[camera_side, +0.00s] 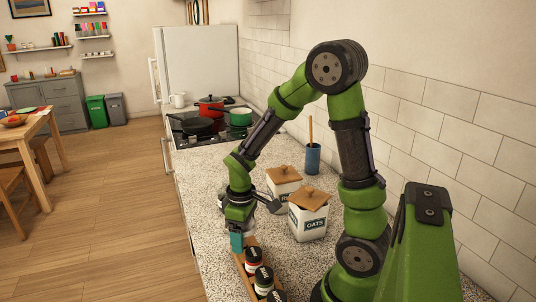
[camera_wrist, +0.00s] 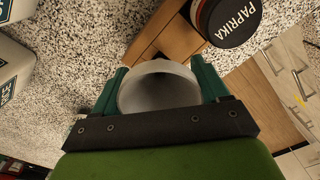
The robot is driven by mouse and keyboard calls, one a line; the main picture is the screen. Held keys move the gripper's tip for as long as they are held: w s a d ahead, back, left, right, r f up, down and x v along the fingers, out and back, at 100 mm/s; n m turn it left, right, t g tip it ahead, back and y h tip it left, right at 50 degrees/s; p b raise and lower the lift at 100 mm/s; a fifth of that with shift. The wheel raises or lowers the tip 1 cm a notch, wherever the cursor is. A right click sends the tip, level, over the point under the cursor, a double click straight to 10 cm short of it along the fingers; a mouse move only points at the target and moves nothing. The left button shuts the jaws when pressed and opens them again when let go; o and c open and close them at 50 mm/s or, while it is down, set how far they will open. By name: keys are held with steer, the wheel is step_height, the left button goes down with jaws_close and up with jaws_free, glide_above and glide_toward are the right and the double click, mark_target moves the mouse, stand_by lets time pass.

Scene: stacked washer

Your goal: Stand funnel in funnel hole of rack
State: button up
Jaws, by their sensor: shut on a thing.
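The funnel (camera_wrist: 158,92) is a pale grey-white round piece between the teal fingers of my gripper (camera_wrist: 160,82) in the wrist view. The fingers are shut on it from both sides. In the side view my gripper (camera_side: 237,242) points down at the far end of the wooden rack (camera_side: 251,242), and the funnel is not clearly visible there. The rack's wood (camera_wrist: 178,32) shows just beyond the funnel in the wrist view, with a dark patch near the funnel's edge. The funnel hole is not clearly seen, and I cannot tell whether the funnel touches the rack.
Several dark-lidded spice jars (camera_side: 264,278) stand in the rack; the paprika jar (camera_wrist: 230,22) is close to my right finger. White canisters with wooden lids, one marked oats (camera_side: 308,222), stand right of my gripper. The counter's left edge is close by the rack.

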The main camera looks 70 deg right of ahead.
steer(key=shift+f, duration=0.8)
steer(key=shift+r, duration=2)
